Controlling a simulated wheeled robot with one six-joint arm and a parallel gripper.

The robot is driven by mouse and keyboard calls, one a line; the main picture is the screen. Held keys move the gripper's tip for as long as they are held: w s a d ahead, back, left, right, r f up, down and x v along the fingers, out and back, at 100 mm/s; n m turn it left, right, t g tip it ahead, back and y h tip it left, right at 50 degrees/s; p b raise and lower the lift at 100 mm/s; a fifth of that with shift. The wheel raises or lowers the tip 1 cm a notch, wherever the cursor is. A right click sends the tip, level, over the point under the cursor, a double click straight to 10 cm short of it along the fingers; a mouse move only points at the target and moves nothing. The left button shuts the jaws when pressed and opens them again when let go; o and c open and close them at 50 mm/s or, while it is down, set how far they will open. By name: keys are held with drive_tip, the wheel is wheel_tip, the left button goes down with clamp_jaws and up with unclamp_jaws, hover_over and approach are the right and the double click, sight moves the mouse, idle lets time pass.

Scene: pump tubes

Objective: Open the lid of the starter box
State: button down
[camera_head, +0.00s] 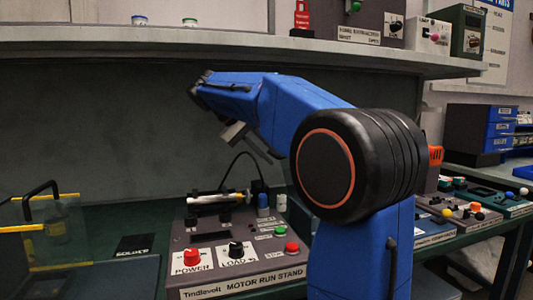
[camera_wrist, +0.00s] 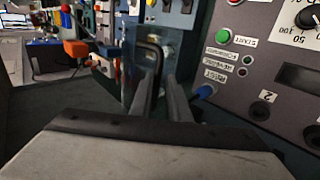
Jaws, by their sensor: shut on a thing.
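In the wrist view, my gripper (camera_wrist: 158,88) has its two grey fingers close together, shut on a black bent handle (camera_wrist: 155,46). The handle stands in front of a blue-grey surface (camera_wrist: 175,46), which I take to be part of the starter box. No label naming the box is readable, and most of it is hidden behind my fingers. I cannot tell whether a lid is lifted. In the head view my blue arm reaches left above the bench, and the fingertips are not clearly visible.
The motor run stand (camera_head: 243,279) sits on the bench below my arm. A clear-sided case with yellow edges (camera_head: 66,230) stands at the left. A shelf (camera_head: 150,40) runs above the bench. In the wrist view a grey control panel (camera_wrist: 250,75) is close on the right.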

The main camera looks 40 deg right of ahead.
drive_tip(key=shift+w+a+f, duration=0.2)
drive_tip(key=shift+a+f, duration=0.15)
drive_tip(key=c, duration=1.8)
unclamp_jaws()
drive_tip(key=shift+w+a, duration=0.1)
drive_tip(key=shift+a, duration=0.05)
drive_tip(key=shift+c, duration=0.2)
drive_tip(key=shift+r, duration=0.2)
